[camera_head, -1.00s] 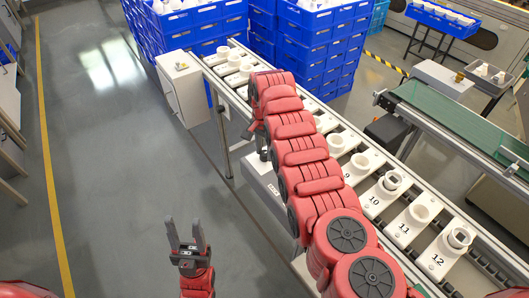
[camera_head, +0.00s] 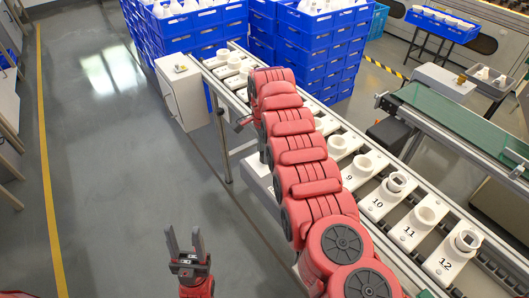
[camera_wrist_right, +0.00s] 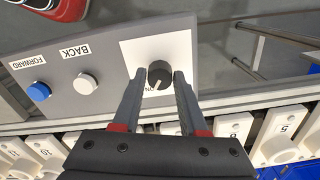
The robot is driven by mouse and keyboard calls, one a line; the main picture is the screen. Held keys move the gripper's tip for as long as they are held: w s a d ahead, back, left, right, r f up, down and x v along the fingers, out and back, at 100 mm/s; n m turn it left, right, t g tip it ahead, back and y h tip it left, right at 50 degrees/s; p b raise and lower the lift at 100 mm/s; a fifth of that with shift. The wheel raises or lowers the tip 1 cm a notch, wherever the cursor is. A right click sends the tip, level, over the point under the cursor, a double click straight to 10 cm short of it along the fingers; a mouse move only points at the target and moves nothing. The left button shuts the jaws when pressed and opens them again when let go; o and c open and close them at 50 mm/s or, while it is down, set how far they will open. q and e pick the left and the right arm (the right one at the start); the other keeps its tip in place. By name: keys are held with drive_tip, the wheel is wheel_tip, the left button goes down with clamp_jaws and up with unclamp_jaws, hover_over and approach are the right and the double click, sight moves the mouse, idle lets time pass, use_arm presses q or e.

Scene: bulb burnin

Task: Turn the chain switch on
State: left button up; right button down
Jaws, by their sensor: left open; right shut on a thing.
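In the right wrist view, a round black knob (camera_wrist_right: 160,73) with a white pointer line sits on a white plate (camera_wrist_right: 183,50) on a grey control panel (camera_wrist_right: 110,57). The pointer is toward the bottom of the picture, slightly left, near a partly hidden label reading "ON". My right gripper (camera_wrist_right: 159,80) has its fingers on either side of the knob and is shut on it. In the head view my red right arm hides most of the panel. My left gripper (camera_head: 186,243) is open and empty above the floor.
A blue button (camera_wrist_right: 38,91) marked FORWARD and a white button (camera_wrist_right: 85,83) marked BACK are on the same panel. A chain conveyor with numbered white holders (camera_head: 411,228) runs beside my right arm. Blue crates (camera_head: 318,52) are stacked behind. The floor at left is clear.

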drive_tip(key=shift+c, duration=2.2)
unclamp_jaws()
wheel_tip(320, 180, up, 17)
drive_tip(key=p, duration=0.9)
drive_tip(key=shift+r, duration=0.2)
